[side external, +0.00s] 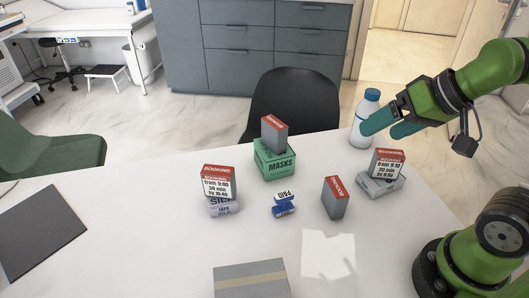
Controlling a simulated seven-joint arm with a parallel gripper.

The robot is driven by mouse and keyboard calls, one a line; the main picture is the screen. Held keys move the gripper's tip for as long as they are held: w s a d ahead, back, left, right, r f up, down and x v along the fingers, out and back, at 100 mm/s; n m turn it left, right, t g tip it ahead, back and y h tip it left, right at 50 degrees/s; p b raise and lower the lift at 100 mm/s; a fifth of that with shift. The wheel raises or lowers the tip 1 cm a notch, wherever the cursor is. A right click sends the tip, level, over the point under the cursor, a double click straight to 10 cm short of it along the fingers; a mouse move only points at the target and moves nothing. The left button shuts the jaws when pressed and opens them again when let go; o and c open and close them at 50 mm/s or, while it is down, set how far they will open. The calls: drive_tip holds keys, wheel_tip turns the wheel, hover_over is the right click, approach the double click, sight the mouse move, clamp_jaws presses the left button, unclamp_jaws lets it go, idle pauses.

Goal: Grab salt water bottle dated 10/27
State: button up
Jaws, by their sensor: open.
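A white bottle (358,133) with a blue cap stands upright at the far right part of the white table. No date can be read on it in this view. My gripper (380,130) is open, its teal fingers pointing left at the bottle from the right. One finger overlaps the bottle's body in the picture; whether it touches or the bottle lies between the fingers, I cannot tell. Part of the bottle's right side is hidden behind that finger.
A booking box (387,163) on a grey box (379,186) stands just below my gripper. Another dark box (335,198), a blue stamp (284,204), a green masks box (273,160) and a booking box at left (218,182) stand on the table (140,230).

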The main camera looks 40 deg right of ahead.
wheel_tip(320, 180, up, 4)
drive_tip(key=n+g+h, duration=0.2)
drive_tip(key=n+g, duration=0.2)
drive_tip(key=g, duration=0.3)
hover_over(373, 91)
wheel_tip(373, 91, up, 3)
drive_tip(key=n, duration=0.2)
wheel_tip(373, 91, down, 17)
drive_tip(key=shift+r, duration=0.1)
drive_tip(key=shift+r, duration=0.1)
clamp_jaws()
